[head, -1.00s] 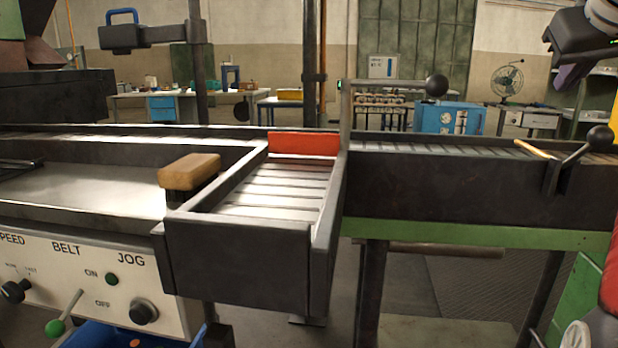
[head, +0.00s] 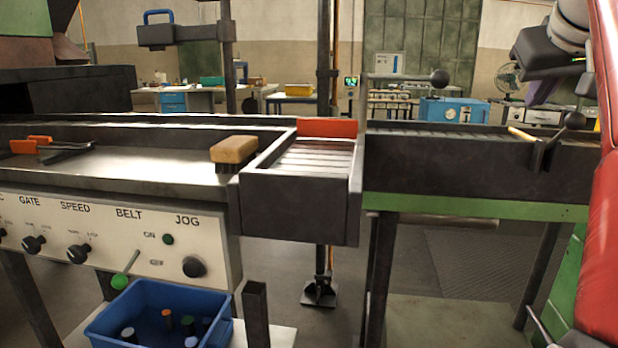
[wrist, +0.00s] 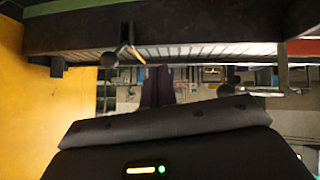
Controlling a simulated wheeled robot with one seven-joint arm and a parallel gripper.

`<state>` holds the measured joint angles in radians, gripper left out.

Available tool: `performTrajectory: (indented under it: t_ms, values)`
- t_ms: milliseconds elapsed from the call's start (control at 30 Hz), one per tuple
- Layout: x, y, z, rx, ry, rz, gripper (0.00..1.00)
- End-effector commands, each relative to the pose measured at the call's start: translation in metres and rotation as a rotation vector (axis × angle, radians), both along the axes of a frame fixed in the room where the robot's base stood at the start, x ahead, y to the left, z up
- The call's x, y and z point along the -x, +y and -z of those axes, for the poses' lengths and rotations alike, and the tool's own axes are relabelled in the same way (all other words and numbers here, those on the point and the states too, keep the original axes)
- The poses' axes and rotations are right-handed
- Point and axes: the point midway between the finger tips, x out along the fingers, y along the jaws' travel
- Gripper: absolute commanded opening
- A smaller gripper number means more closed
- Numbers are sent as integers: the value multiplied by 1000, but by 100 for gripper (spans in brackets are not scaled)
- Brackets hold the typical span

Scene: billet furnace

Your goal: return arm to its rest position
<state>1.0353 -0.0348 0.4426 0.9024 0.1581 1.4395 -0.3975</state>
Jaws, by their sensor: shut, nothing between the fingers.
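My gripper (head: 538,97) hangs at the upper right of the head view, beyond and above the roller conveyor on the right. Its dark purple fingers are together, with nothing held. In the wrist view the fingers (wrist: 158,90) show side by side in the middle, behind the dark wrist housing. My arm is partly cut off by the top edge of the head view.
The roller conveyor (head: 450,172) has a black-knobbed lever (head: 574,121). A brush (head: 234,150) and orange-handled tongs (head: 45,147) lie left on the metal bench. A blue bin (head: 150,337) with several cylinders stands below the control panel (head: 75,225). Floor shows centre right.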

Motion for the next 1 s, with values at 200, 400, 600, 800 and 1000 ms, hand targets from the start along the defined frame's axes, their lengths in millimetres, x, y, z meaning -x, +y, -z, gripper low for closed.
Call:
performTrajectory:
  t_ms: [200, 400, 600, 800, 1000]
  values:
    - [-9, 41, 35, -21, 49, -22, 0]
    - [-3, 91, 91, -50, 108, -44, 0]
    - [36, 145, 184, -97, 176, -77, 0]
    - [92, 178, 290, -158, 237, -125, 0]
    - [136, 196, 369, -208, 289, -174, 0]
